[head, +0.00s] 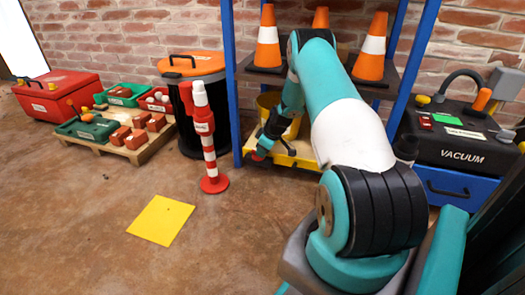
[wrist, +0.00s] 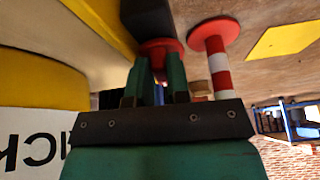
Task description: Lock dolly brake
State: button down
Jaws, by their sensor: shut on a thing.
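The yellow dolly (head: 302,153) stands under the blue shelf and carries a yellow bucket (head: 291,125). In the wrist view the bucket (wrist: 35,75) fills the left side with a white lettered label, and the dolly's yellow edge (wrist: 105,22) runs along the top. A red brake part (head: 259,157) shows at the dolly's front left corner; in the wrist view its rounded red end (wrist: 160,46) lies at my fingertips. My gripper (wrist: 158,68) is shut on this red part, its green fingers on either side. The fingers partly hide it, so its exact position is unclear.
A red-and-white post (head: 208,150) stands close left of my gripper, also in the wrist view (wrist: 219,70). A black bin (head: 195,110) is behind it. Traffic cones (head: 268,45) stand on the shelf above. Floor around the yellow square (head: 161,220) is clear.

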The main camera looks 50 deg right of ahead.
jog(key=c, duration=1.1)
grip_release()
jog(key=shift+d, duration=0.2)
jog(key=m+b, duration=0.2)
jog(key=m+h+b, duration=0.1)
jog(key=shift+a+f+b, duration=0.25)
jog(key=shift+f+b, duration=0.05)
jog(key=shift+b, duration=0.1)
jog(key=m+b, duration=0.1)
jog(key=m+h+b, duration=0.1)
jog(key=b, duration=0.1)
jog(key=shift+a, duration=0.35)
jog(key=a+p+v, duration=0.1)
jog(key=p+v, duration=1.1)
jog(key=v, duration=0.7)
jog(key=w+a+r+p, duration=0.1)
jog(key=a+r, duration=0.3)
jog(key=a, duration=0.1)
jog(key=w+a+r+n+y+p, duration=0.1)
jog(key=a+r+p, duration=0.1)
jog(key=a+r, duration=0.3)
jog(key=w+a+r+y+p, duration=0.1)
jog(key=a+r, duration=0.3)
jog(key=a, duration=0.2)
jog(key=shift+w+r+n, duration=0.1)
jog(key=shift+r+n, duration=0.3)
